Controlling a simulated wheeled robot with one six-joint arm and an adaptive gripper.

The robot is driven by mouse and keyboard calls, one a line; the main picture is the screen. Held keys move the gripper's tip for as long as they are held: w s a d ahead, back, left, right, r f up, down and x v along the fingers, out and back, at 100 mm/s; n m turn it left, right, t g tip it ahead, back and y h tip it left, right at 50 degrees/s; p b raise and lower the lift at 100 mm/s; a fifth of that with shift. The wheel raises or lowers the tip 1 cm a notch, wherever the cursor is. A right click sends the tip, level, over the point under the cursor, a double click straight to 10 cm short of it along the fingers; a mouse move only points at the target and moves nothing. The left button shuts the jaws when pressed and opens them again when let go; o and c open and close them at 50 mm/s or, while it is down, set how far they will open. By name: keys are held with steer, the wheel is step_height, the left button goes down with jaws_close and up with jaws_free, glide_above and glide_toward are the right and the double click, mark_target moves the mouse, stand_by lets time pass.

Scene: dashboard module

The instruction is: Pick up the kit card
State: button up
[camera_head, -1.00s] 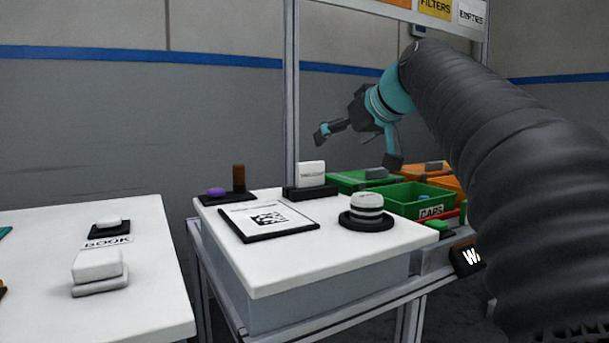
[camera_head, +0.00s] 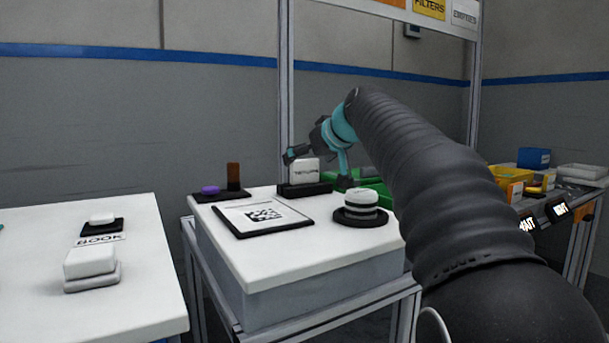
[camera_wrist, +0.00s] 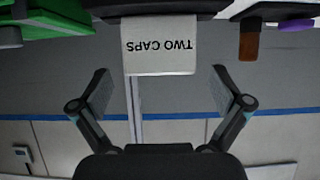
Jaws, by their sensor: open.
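The kit card (camera_head: 304,172) is a white upright card in a black holder (camera_head: 304,189) at the back of the white table. In the wrist view the card (camera_wrist: 160,48) reads "TWO CAPS" upside down and lies between the two spread fingers, beyond their tips. The wrist view shows the gripper fingers (camera_wrist: 160,88) wide apart with the card's free edge near the gap. I cannot tell any contact with the card.
A printed sheet on a black board (camera_head: 262,217), a white round button-like piece on a black base (camera_head: 360,207), a purple piece (camera_head: 210,190) and a brown post (camera_head: 234,176) share the table. Green bins (camera_head: 378,194) stand to the right. A frame post rises behind the card.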

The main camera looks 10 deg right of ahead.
steer(key=shift+w+a+f, duration=0.15)
steer(key=shift+w, duration=0.15)
steer(key=c, duration=1)
steer(key=shift+r, duration=0.6)
steer(key=w+d+r+p, duration=0.5)
steer(key=d+r+p, duration=0.3)
steer(key=d+r, duration=0.2)
steer(key=shift+d, duration=0.3)
